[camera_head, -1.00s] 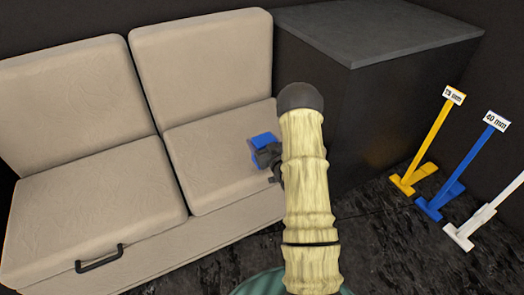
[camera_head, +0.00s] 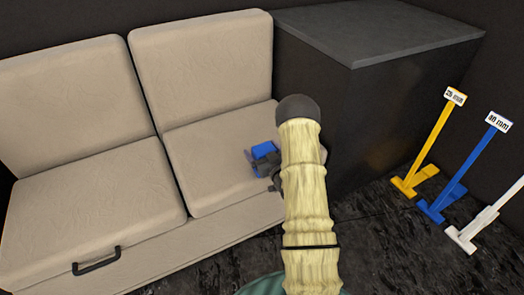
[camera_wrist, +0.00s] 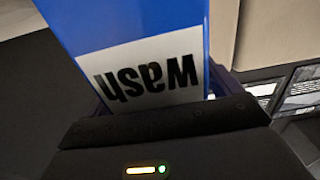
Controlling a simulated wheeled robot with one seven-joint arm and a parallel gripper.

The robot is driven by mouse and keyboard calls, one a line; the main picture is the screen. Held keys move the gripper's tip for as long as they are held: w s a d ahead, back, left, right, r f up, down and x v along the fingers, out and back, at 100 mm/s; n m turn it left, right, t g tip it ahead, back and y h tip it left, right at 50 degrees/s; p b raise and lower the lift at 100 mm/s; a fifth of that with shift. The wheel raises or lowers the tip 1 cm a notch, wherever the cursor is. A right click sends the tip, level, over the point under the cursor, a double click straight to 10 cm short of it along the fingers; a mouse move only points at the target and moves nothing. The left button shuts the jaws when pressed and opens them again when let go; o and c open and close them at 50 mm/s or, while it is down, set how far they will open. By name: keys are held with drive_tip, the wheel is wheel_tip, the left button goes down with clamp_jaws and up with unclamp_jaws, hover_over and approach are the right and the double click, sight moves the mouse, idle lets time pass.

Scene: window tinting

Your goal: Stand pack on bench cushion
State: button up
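The pack is a blue box with a white label reading "wash", upside down in the wrist view (camera_wrist: 145,25). It also shows as a small blue shape (camera_head: 263,149) in the head view, over the right seat cushion. My gripper (camera_head: 261,161) is shut on the pack, with dark finger parts at its sides in the wrist view. The beige bench cushion (camera_head: 205,170) lies under and left of the gripper. The pack's lower part is hidden by my gripper, and I cannot tell whether it touches the cushion.
A second seat cushion (camera_head: 90,210) is on the left, with backrests behind. A dark cabinet (camera_head: 385,45) stands right of the bench. Yellow (camera_head: 437,140), blue (camera_head: 470,165) and white (camera_head: 485,222) long-handled tools stand on the floor at right. The left cushion is clear.

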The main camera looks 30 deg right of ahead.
drive_tip(key=shift+r, duration=0.1)
drive_tip(key=shift+r, duration=0.15)
drive_tip(key=s+p, duration=0.3)
drive_tip(key=s, duration=0.9)
drive_tip(key=shift+d, duration=0.2)
drive_tip(key=shift+o, duration=0.4)
drive_tip(key=s+b, duration=0.1)
drive_tip(key=b, duration=0.1)
drive_tip(key=s+b, duration=0.2)
drive_tip(key=b, duration=0.1)
drive_tip(key=s+b, duration=0.2)
drive_tip(key=b, duration=0.1)
drive_tip(key=shift+s+d+r, duration=0.1)
drive_tip(key=shift+d+r, duration=0.05)
drive_tip(key=shift+r, duration=0.25)
